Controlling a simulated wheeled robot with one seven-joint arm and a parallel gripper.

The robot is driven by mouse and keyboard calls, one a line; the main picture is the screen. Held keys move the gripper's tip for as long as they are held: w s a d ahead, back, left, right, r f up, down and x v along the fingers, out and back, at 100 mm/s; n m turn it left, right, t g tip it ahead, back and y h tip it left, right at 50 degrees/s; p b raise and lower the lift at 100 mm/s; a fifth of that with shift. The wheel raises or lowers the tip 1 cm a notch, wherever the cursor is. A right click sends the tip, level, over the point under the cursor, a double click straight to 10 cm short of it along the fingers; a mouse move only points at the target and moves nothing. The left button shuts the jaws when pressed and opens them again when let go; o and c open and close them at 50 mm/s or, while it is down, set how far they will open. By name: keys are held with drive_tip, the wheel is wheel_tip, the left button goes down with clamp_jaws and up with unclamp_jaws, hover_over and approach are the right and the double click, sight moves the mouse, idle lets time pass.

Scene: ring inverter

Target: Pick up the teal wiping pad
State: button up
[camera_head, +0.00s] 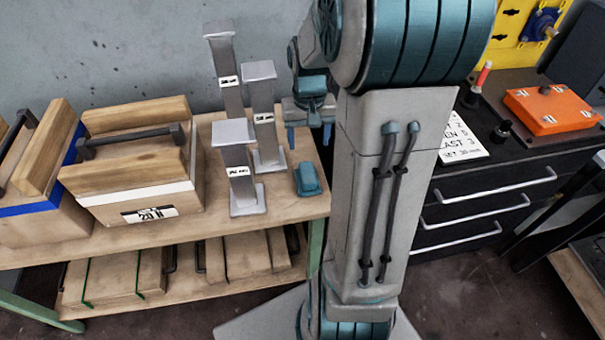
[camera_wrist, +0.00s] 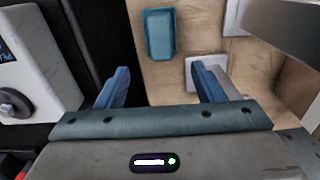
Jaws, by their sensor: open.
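The teal wiping pad (camera_head: 308,179) lies on the wooden bench top (camera_head: 290,208), near its right end, just right of the metal stands. In the wrist view the pad (camera_wrist: 160,34) is a small teal block with a raised rim, ahead of the fingers and between their lines. My gripper (camera_head: 311,138) hangs above the bench, behind and above the pad in the head view. In the wrist view my gripper (camera_wrist: 160,88) has its two blue fingers wide apart with nothing between them. The pad is apart from the fingers.
Several grey metal stands (camera_head: 239,165) rise from the bench left of the pad. Wooden boxes with handles (camera_head: 140,200) fill the bench's left side. A dark cabinet (camera_head: 480,205) with an orange box (camera_head: 552,108) stands at right. My arm hides the gap between them.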

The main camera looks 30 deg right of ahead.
sight(308, 171)
wheel_tip(308, 171, down, 12)
drive_tip(key=shift+s+a+f+b, duration=0.15)
drive_tip(key=shift+f+b, duration=0.1)
drive_tip(key=shift+b, duration=0.2)
drive_tip(key=shift+c, duration=0.3)
drive_tip(key=c, duration=1.1)
